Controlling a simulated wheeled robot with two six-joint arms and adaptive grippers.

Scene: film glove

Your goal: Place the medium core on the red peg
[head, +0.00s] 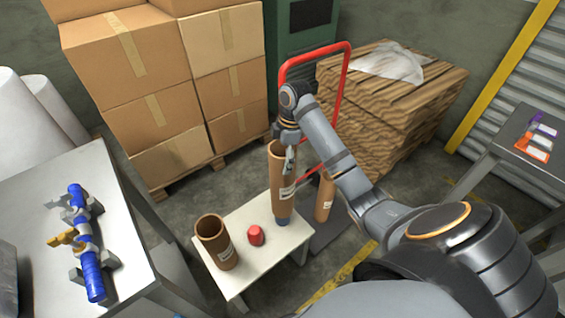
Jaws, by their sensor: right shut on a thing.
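My right gripper (290,160) is shut on the upper wall of a tall brown cardboard core (279,190) with a white label, which looks medium in width. This core is upright, with its lower end just above or around a blue peg (283,222); I cannot tell which. The red peg (255,236) stands bare on the white stand (262,266), left of the held core. A wide, short core (210,243) stands at the left of the stand. A narrower core (325,198) stands behind on the right. My left gripper is out of view.
A metal table (130,225) with a blue and yellow tool (85,240) is at the left. Stacked cartons (150,90), a red-handled trolley (345,70) and a brown stack (400,110) stand behind. A side table (510,145) is at the right.

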